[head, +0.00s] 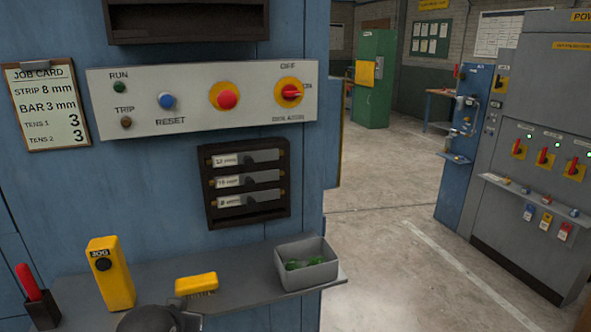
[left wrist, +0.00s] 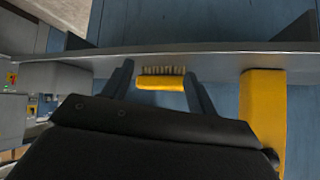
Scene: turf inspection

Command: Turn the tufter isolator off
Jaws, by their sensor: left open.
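A rotary isolator (head: 290,92) with a red handle on a yellow disc is at the right of the grey control panel (head: 190,125). OFF is printed above it and what looks like ON to its right. Its handle lies about level, toward the right mark. The label below is blurred. More red-on-yellow rotary switches (head: 543,157) are on the far right cabinet, labels too small to read. My left gripper (left wrist: 158,68) is open and empty by the shelf; the yellow brush (left wrist: 160,84) shows between its fingers, apart from them as far as I can tell. My right gripper is not in view.
The shelf (head: 235,306) below the panel bears the brush (head: 196,284), a yellow JOG pendant (head: 110,272) and a grey bin (head: 306,264) with green pieces. A red button (head: 228,99) and blue RESET button (head: 166,100) are left of the isolator. Open floor (head: 400,240) lies right.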

